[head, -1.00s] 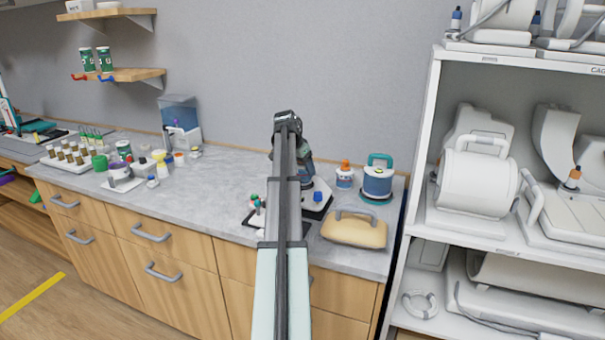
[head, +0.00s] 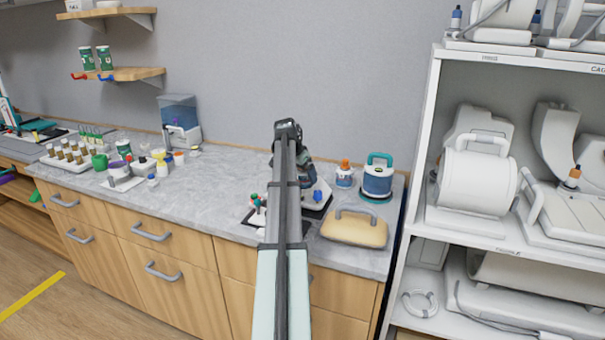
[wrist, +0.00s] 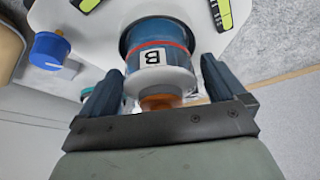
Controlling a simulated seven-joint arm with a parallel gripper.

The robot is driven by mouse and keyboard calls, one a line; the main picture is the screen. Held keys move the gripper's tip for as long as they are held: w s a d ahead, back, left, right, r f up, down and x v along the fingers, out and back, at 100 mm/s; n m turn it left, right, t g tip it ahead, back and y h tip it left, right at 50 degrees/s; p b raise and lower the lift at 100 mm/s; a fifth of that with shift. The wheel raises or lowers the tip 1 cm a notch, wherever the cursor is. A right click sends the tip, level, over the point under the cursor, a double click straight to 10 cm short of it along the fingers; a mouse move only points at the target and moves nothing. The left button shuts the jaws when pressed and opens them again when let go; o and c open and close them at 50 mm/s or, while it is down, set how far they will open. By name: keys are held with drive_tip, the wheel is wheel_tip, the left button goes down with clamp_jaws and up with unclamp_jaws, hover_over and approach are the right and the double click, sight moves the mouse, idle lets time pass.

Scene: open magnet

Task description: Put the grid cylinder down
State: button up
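In the wrist view a cylinder (wrist: 158,61) marked "B" has a blue body, a red band, a white collar and an orange end facing my gripper. Its far end is at a dark round opening in a white plate (wrist: 85,20); whether it rests there is hard to see. My gripper (wrist: 160,72) has one finger on each side of the cylinder, close to its sides. Contact is not clear. In the head view my arm hides the cylinder, and the gripper end (head: 306,180) is over the dark-and-white device at the counter's right part.
A blue knob (wrist: 48,49) sits on the plate. To the device's right on the counter (head: 225,180) stand an orange-topped bottle (head: 344,176), a teal-handled container (head: 377,178) and a beige handled block (head: 354,228). Small bottles crowd the left; the counter between is clear.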

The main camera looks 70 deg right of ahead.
drive_tip(key=shift+r, duration=0.55)
drive_tip(key=v, duration=1.1)
drive_tip(key=shift+r, duration=0.25)
drive_tip(key=shift+a, duration=0.15)
